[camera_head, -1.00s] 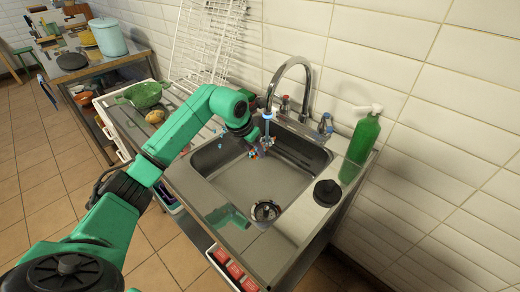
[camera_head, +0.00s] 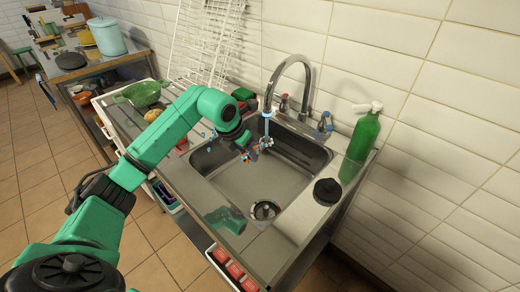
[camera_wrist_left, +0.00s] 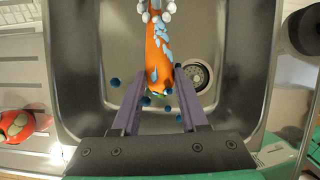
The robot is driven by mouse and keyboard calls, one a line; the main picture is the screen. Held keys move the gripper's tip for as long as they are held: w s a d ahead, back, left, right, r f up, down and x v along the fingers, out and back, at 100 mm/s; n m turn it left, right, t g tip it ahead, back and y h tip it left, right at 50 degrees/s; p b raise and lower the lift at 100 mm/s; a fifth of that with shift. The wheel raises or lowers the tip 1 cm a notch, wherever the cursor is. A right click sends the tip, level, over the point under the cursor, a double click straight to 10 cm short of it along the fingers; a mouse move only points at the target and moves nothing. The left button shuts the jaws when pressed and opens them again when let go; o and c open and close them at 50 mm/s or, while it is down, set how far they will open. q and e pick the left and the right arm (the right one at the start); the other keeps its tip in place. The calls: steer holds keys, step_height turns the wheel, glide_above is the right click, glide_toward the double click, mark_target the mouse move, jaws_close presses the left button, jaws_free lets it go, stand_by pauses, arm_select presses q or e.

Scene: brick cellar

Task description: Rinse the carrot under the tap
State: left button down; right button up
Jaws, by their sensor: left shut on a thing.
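An orange carrot (camera_wrist_left: 158,55) lies between the fingers of my left gripper (camera_wrist_left: 160,80) in the left wrist view. The gripper is shut on its near end, and the far end points away over the sink. In the head view my left gripper (camera_head: 246,150) is low over the sink basin (camera_head: 235,190), and only a little of the carrot (camera_head: 253,155) shows. The curved tap (camera_head: 290,62) runs, and its pale blue stream (camera_head: 267,127) comes down at the carrot. Blue drops sit on and around the carrot. My right gripper is out of view.
A green pump bottle (camera_head: 364,135) and a dark round object (camera_head: 327,192) stand on the right rim. A green colander (camera_head: 142,93) and a white wire rack (camera_head: 205,45) are on the left side. The basin's front part, around the drain (camera_head: 264,211), is clear.

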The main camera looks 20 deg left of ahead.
arm_select(q)
steer(key=s+a+b, duration=0.3)
steer(key=s+b, duration=0.3)
steer(key=s, duration=0.1)
step_height(320, 180, up, 12)
steer(key=p, duration=1.1)
steer(key=shift+s+d, duration=0.15)
steer(key=shift+s, duration=0.2)
